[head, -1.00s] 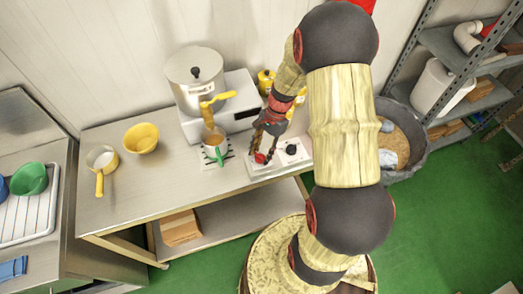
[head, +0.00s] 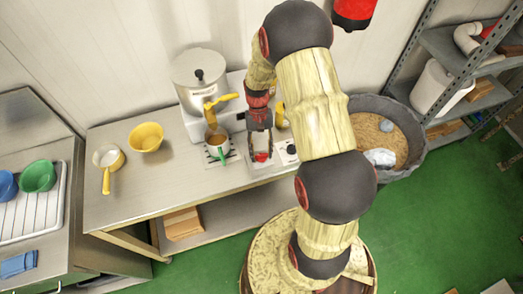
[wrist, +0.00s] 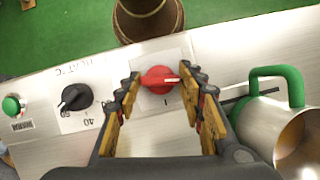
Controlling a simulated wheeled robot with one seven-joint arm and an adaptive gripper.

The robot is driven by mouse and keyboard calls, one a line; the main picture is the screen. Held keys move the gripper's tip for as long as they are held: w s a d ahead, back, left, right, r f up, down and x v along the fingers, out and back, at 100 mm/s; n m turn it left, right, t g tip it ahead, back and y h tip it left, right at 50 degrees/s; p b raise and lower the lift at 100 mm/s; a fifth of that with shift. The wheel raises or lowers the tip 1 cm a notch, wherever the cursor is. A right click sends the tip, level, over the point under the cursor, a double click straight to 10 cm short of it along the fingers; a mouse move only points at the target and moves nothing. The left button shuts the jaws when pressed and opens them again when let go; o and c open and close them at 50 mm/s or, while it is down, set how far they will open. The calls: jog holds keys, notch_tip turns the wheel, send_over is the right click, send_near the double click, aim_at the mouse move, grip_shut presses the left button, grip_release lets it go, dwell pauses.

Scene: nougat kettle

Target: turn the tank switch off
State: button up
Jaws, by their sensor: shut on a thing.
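The red round tank switch (wrist: 158,80) sits on a white plate beside a dark mark, its white pointer turned to the right in the wrist view. It also shows in the head view (head: 261,157). My gripper (wrist: 160,76) has one finger on each side of the switch and is shut on it; the exact contact is hard to see. The silver tank (head: 198,75) stands on a white base behind, with a yellow tap (head: 221,100).
A black heat dial (wrist: 76,97) and a green button (wrist: 12,105) are beside the switch. The mug (wrist: 272,125) stands close on the other side. A yellow bowl (head: 147,137) and a yellow-handled pan (head: 108,158) are farther left on the steel table (head: 140,200).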

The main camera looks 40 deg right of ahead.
jog(key=shift+w+n+h, duration=0.1)
jog(key=shift+n+h, duration=0.3)
jog(key=shift+n, duration=0.7)
jog(key=o, duration=1.2)
jog(key=shift+a, duration=0.1)
jog(key=v, duration=1.2)
jog(key=shift+w, duration=0.15)
